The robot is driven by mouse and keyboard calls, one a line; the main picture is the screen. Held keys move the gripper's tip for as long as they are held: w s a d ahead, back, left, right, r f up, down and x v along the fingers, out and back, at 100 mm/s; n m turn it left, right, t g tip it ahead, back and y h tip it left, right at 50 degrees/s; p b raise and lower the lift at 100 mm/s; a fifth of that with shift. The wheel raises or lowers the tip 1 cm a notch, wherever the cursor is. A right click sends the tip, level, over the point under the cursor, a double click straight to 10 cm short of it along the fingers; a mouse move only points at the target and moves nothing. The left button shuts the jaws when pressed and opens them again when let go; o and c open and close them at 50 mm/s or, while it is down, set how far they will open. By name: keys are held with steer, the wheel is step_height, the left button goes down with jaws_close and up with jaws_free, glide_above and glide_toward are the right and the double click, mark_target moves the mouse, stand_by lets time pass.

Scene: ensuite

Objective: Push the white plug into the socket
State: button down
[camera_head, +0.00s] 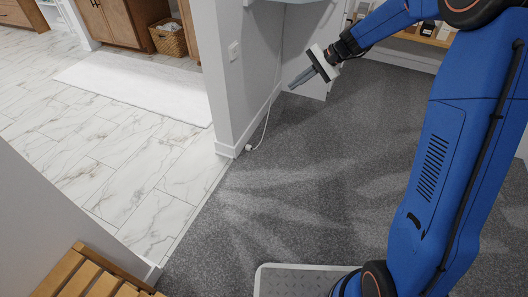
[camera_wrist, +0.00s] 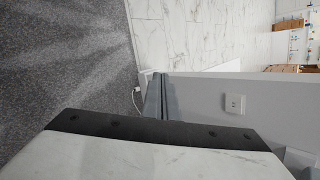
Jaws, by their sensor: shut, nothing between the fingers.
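The white plug (camera_head: 248,147) lies on the dark carpet at the foot of the grey wall end, with its thin white cord rising along the wall. In the wrist view the plug (camera_wrist: 137,89) is small, with the cord beside my fingers. The white socket (camera_head: 233,51) is on the grey wall's face; it also shows in the wrist view (camera_wrist: 235,103), right of my fingers. My gripper (camera_head: 291,87) is shut and empty, held above the carpet, apart from the plug and the socket. Its fingers (camera_wrist: 160,78) hide part of the wall in the wrist view.
A slatted wooden bench (camera_head: 88,275) stands at the lower left. A white rug (camera_head: 135,85) lies on the marble tiles beyond the wall. A wicker basket (camera_head: 168,40) stands by wooden cabinets.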

mark_target(251, 148)
steer(key=w+a+f+m+t+y, duration=0.1)
steer(key=w+a+f+m+y, duration=0.3)
steer(key=w+f, duration=0.8)
steer(key=w+a+f+m, duration=0.2)
steer(key=w+a+f, duration=0.5)
steer(key=f, duration=0.9)
steer(key=w+f+m+t, duration=0.1)
steer(key=f+m, duration=0.1)
steer(key=f, duration=1)
steer(key=w+a+f+m+t, duration=0.1)
steer(key=f+m, duration=0.2)
steer(key=f, duration=0.9)
steer(key=w+a+f+m+t+y, duration=0.1)
steer(key=w+f+m, duration=0.1)
steer(key=f, duration=1)
steer(key=shift+a+f+m+t, duration=0.2)
steer(key=shift+m+t, duration=0.2)
steer(key=shift+m, duration=0.2)
steer(key=shift+x, duration=2.4)
steer(key=shift+w+a+f, duration=0.15)
steer(key=shift+w+a, duration=0.1)
steer(key=shift+a, duration=0.2)
steer(key=shift+w+a, duration=0.2)
steer(key=shift+a, duration=0.35)
steer(key=shift+d, duration=0.15)
